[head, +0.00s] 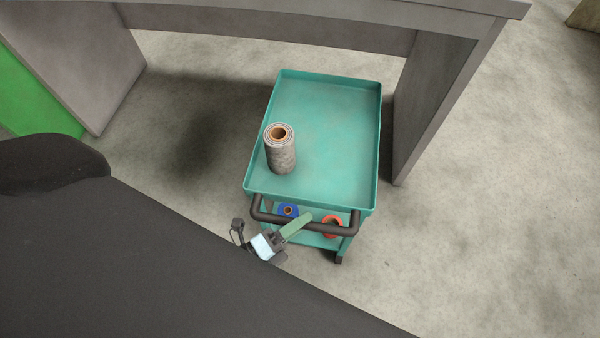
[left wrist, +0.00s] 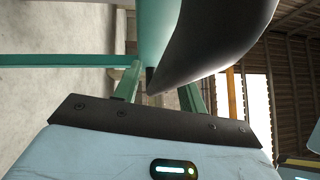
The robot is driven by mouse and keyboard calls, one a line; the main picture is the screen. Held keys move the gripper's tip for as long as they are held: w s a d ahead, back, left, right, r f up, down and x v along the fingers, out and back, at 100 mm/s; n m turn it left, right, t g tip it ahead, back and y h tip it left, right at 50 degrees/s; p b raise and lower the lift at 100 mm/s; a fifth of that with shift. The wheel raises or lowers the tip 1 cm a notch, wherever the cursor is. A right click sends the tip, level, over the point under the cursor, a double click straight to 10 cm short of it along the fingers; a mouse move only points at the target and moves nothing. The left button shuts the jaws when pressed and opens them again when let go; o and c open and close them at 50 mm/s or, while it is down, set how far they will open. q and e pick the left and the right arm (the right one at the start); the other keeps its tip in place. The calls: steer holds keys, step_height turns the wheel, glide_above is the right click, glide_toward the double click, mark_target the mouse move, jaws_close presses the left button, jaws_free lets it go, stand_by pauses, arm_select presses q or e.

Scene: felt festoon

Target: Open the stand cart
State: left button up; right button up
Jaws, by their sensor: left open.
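The stand cart (head: 330,120) is teal, with a raised-rim top tray, a lower shelf and a dark bar handle (head: 350,224) on its near end. It stands in front of and partly under a grey table. My left gripper (head: 304,218) is at the handle, its green fingers open and overlapping the bar in the head view. In the left wrist view the dark handle (left wrist: 212,45) looms large just ahead of the fingers (left wrist: 158,88); I cannot tell whether they touch. My right gripper is not in view.
A grey roll (head: 281,155) stands on the top tray's left side. A blue roll (head: 288,210) and a red roll (head: 332,226) sit on the lower shelf. The grey table (head: 440,90) has side panels left and right of the cart. Floor at right is clear.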

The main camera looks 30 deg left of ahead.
arm_select(q)
steer(key=v, duration=0.8)
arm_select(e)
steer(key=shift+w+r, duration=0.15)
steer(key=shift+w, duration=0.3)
arm_select(q)
steer(key=shift+w+r, duration=0.1)
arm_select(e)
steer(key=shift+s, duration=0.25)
